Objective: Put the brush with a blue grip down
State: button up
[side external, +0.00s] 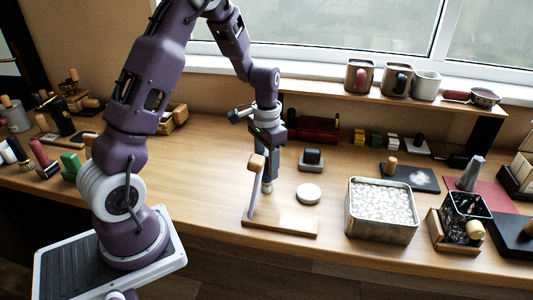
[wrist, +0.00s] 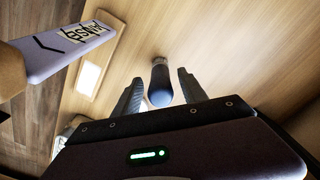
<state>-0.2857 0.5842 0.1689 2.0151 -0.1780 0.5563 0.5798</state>
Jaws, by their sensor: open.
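The brush with a blue grip (wrist: 160,88) lies between my gripper's two fingers in the wrist view, its rounded dark blue end toward the camera. In the side external view my gripper (side external: 268,178) points down just above the worktop, behind a wooden board. A pale lower end of the brush (side external: 267,188) shows below the fingers, at or near the worktop. My gripper (wrist: 160,88) is open, with a visible gap on each side of the grip. The brush seems upright; its bristles are hidden, and I cannot tell whether it stands free.
A wooden board (side external: 290,225) with a leaning lavender post (side external: 253,190) and wooden knob stands close in front of my gripper. A white disc (side external: 308,193) and a dark block (side external: 311,159) are to the right. A metal bin of white pieces (side external: 382,230) stands farther right.

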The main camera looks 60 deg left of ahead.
notch_tip(320, 180, up, 11)
jog(key=shift+s+d, duration=0.1)
jog(key=s+d+r+t, duration=0.4)
jog(key=s+d+r, duration=0.6)
jog(key=s+d, duration=0.15)
jog(key=s+d+t, duration=0.1)
jog(key=s+d, duration=0.2)
jog(key=s, duration=0.6)
jog(key=shift+f+t, duration=0.3)
jog(key=shift+f, duration=0.1)
jog(key=shift+o, duration=0.4)
jog(key=shift+w, duration=0.1)
